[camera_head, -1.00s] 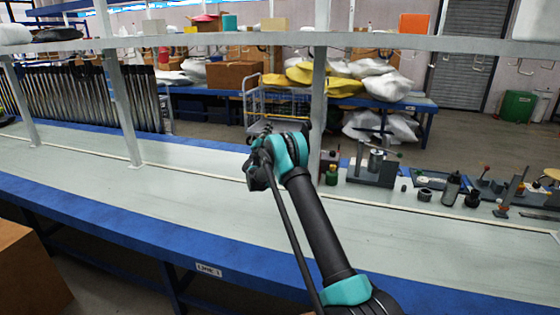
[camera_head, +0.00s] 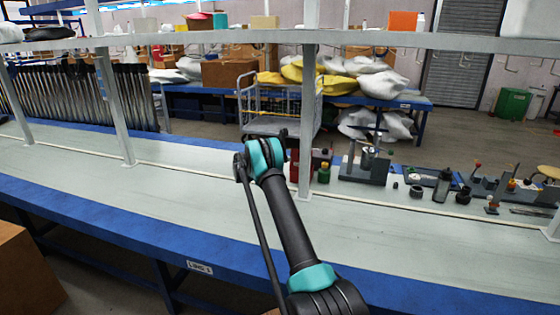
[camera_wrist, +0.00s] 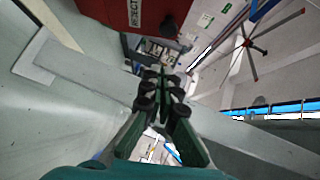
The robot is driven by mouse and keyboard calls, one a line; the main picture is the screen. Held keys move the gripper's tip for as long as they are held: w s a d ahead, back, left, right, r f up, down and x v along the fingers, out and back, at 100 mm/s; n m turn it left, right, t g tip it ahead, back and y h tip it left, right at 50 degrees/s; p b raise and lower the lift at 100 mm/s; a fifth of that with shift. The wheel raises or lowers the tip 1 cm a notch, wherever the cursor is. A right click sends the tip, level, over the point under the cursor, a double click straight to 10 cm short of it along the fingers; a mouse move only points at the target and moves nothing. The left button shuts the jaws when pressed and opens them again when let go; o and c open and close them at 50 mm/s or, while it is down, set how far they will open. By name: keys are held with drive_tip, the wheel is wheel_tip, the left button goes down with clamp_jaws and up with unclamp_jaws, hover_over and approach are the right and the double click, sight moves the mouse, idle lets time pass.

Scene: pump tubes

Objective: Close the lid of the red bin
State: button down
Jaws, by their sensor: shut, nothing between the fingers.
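A red bin (camera_wrist: 135,14) with a white label, which seems to read "REJECT", fills the top middle of the wrist view, cut off by the frame edge. Whether its lid is open or shut does not show. My gripper (camera_wrist: 166,82) is shut and empty, just below the bin in that picture, with no clear contact. In the head view a red patch (camera_head: 306,170) shows beside my arm at the white post; it may be part of the bin. My gripper is hidden behind my arm's teal joint there.
A long bench (camera_head: 120,190) with a blue edge runs across, its left and middle part clear. White posts (camera_head: 113,100) hold a shelf (camera_head: 190,40) above it. At right stand a grey fixture (camera_head: 365,165), a dark bottle (camera_head: 442,185) and several small parts.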

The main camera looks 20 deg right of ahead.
sight(296, 156)
drive_tip(key=shift+w+d+f, duration=0.25)
drive_tip(key=shift+w+d, duration=0.45)
drive_tip(key=shift+d, duration=0.5)
drive_tip(key=shift+w+d+f, duration=0.3)
drive_tip(key=shift+w+d, duration=0.4)
drive_tip(key=shift+d, duration=0.5)
drive_tip(key=shift+w+d+f, duration=0.25)
drive_tip(key=shift+w+d, duration=0.45)
drive_tip(key=shift+d, duration=0.5)
